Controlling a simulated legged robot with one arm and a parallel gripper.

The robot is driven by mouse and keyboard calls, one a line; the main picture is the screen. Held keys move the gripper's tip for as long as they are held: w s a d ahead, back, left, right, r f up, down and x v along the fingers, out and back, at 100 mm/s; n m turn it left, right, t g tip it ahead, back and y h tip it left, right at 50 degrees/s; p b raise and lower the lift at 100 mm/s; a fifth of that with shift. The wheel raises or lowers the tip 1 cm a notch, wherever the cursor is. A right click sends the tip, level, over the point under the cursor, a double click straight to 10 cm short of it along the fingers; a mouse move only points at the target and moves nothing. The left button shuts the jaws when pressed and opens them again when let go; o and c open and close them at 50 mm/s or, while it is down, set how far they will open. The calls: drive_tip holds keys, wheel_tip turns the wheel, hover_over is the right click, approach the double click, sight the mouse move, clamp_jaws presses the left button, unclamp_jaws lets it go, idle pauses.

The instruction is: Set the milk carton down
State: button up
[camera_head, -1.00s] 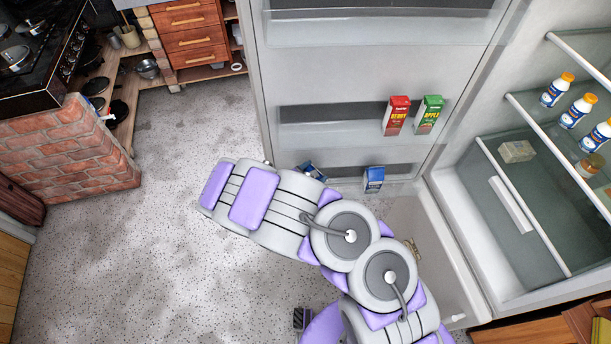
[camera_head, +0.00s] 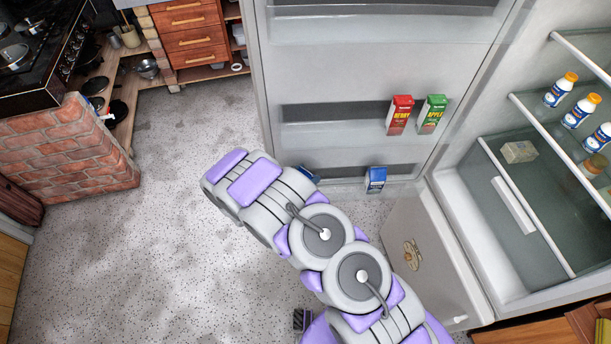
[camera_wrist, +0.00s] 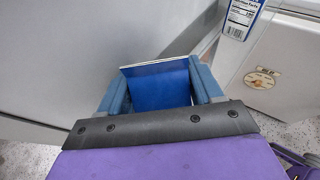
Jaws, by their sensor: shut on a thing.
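My gripper (camera_wrist: 160,82) is shut on a blue carton (camera_wrist: 160,90), with a blue-grey finger on each side of it. Only its blue face and a pale top edge show in the wrist view, so I cannot read a label. In the head view my arm hides the gripper, and a small blue part of the carton (camera_head: 309,174) shows beside the open fridge door (camera_head: 350,60). A second blue and white carton (camera_head: 375,180) stands in the door's lowest shelf. It also shows at the top right of the wrist view (camera_wrist: 242,18). I cannot tell whether the held carton touches the shelf.
A red carton (camera_head: 400,115) and a green carton (camera_head: 432,114) stand on the door shelf above. White bottles (camera_head: 580,110) are in the fridge at right. A brick plinth (camera_head: 65,150) is at left. Speckled floor lies open between plinth and door.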

drive_tip(key=o, duration=1)
drive_tip(key=shift+d, duration=0.1)
drive_tip(key=shift+p+v, duration=0.95)
drive_tip(key=shift+v, duration=5.1)
